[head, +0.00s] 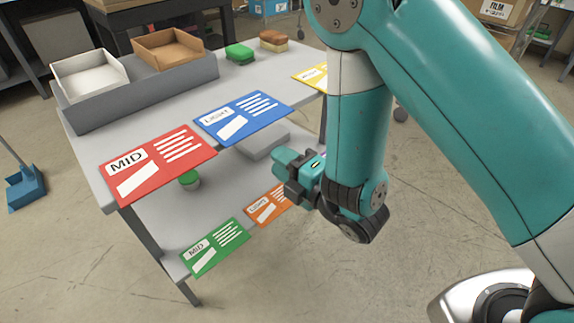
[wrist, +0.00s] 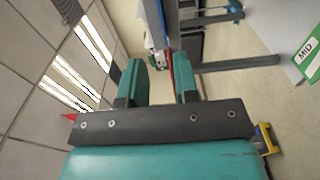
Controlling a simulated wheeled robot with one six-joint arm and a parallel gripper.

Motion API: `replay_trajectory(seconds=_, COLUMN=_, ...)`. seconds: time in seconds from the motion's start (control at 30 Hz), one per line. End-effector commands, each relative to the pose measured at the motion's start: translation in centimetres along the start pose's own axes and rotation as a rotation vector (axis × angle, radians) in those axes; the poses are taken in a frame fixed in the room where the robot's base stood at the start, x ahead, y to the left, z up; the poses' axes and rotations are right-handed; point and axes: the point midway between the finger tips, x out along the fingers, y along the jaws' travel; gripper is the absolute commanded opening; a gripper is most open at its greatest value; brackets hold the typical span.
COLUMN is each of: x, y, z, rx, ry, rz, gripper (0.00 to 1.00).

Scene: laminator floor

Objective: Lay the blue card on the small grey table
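The blue card (head: 240,117), marked LIGHT with white stripes, lies at the front edge of a grey table's top (head: 210,148), partly overhanging it, between a red card and a yellow card. My gripper (head: 288,164) is in front of the table, below the blue card's right end and apart from it. In the wrist view its two teal fingers (wrist: 158,65) stand apart with nothing held between them. The blue card cannot be made out in the wrist view. I cannot tell whether this shelved table is the small grey table; no other is clear.
A red card (head: 158,163) and a yellow card (head: 311,78) lie along the same edge. A green card (head: 215,247) and an orange card (head: 268,206) are on the lower shelf. The floor in front is clear.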

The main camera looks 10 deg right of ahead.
Motion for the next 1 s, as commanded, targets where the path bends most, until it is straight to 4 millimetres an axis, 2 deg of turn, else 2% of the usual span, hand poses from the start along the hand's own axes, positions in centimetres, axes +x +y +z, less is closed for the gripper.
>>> replay_trajectory(seconds=0.13, x=-0.5, y=0.1, z=0.0, rx=0.0, ry=-0.001, rz=0.001, gripper=0.29)
replay_trajectory(seconds=0.27, x=-0.2, y=0.4, z=0.6, rx=0.047, ry=-0.026, rz=-0.028, gripper=0.29)
replay_trajectory(seconds=0.37, x=0.5, y=1.1, z=1.8, rx=0.178, ry=-0.088, rz=-0.103, gripper=0.29)
replay_trajectory(seconds=0.5, x=0.7, y=2.5, z=3.5, rx=0.495, ry=-0.221, rz=-0.272, gripper=0.29)
replay_trajectory(seconds=0.57, x=0.2, y=3.2, z=3.7, rx=0.645, ry=-0.27, rz=-0.353, gripper=0.29)
replay_trajectory(seconds=0.67, x=-1.2, y=4.6, z=3.3, rx=0.89, ry=-0.355, rz=-0.489, gripper=0.29)
replay_trajectory(seconds=0.77, x=-3.4, y=6.3, z=2.1, rx=1.109, ry=-0.436, rz=-0.633, gripper=0.29)
replay_trajectory(seconds=0.87, x=-6.5, y=8.3, z=0.5, rx=1.292, ry=-0.521, rz=-0.785, gripper=0.29)
replay_trajectory(seconds=1.0, x=-11.8, y=11.2, z=-2.0, rx=1.458, ry=-0.657, rz=-0.997, gripper=0.29)
